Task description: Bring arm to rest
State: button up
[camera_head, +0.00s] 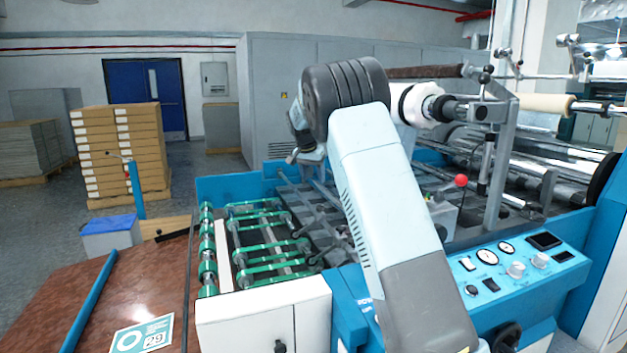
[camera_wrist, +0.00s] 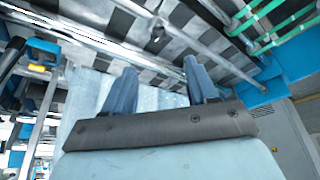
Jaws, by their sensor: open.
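My gripper (camera_wrist: 160,90) shows in the wrist view with its two blue fingers apart and nothing between them. It is over the laminating machine, with checkered grey and white surfaces and metal bars behind the fingers. In the head view my raised arm crosses the middle of the picture in front of the machine, and its bulky upper joint hides much of what lies behind. My gripper's fingers cannot be made out in the head view.
The laminating machine has green belts (camera_head: 262,240), a control panel (camera_head: 520,266) and a roll on a shaft (camera_head: 541,103) at right. A brown table (camera_head: 85,300) stands at front left. Stacked boxes (camera_head: 122,150) stand on the floor behind. The floor at left is partly clear.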

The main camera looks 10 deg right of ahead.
jog(key=s+d+r+n+y, duration=0.1)
jog(key=s+r, duration=0.3)
jog(key=s, duration=0.5)
jog(key=s+d+r+n+t+y, duration=0.1)
jog(key=s+r, duration=0.3)
jog(key=s, duration=0.5)
jog(key=s+r+n, duration=0.1)
jog(key=s+r, duration=0.3)
jog(key=s, duration=0.5)
jog(key=s+a+f+n, duration=0.1)
jog(key=s+f+n, duration=0.1)
jog(key=s, duration=1.2)
jog(key=s+a+f+n+t, duration=0.1)
jog(key=s+f, duration=0.4)
jog(key=s, duration=1)
jog(key=shift+a+f+n+y, duration=0.2)
jog(key=shift+n+y, duration=0.2)
jog(key=shift+n, duration=0.4)
